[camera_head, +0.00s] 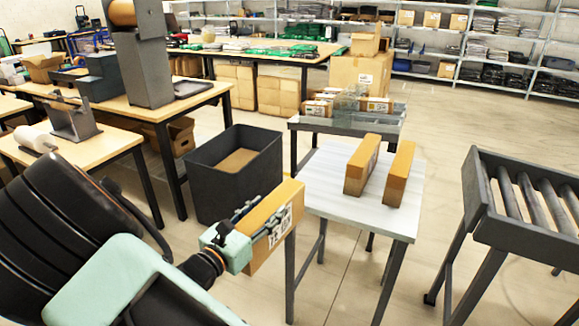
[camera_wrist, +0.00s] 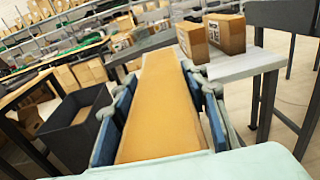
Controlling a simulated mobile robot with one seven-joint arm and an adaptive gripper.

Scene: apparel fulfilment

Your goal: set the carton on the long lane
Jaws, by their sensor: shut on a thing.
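My gripper (camera_head: 262,221) is shut on a long brown carton (camera_head: 284,200) with a white printed label on its side. It holds the carton beside the left edge of a small white-topped table (camera_head: 335,204). In the wrist view the carton (camera_wrist: 160,105) lies lengthwise between the two fingers, pointing away from my gripper. I cannot tell for certain which surface is the long lane. A roller conveyor (camera_head: 484,207) with a dark frame stands at the right; only its near part shows.
Two upright cartons (camera_head: 361,165) (camera_head: 399,174) stand on the white table. Behind it, a grey table (camera_head: 390,130) bears several small cartons. A dark open bin (camera_head: 215,183) stands left of the held carton. Bare floor separates the white table from the conveyor.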

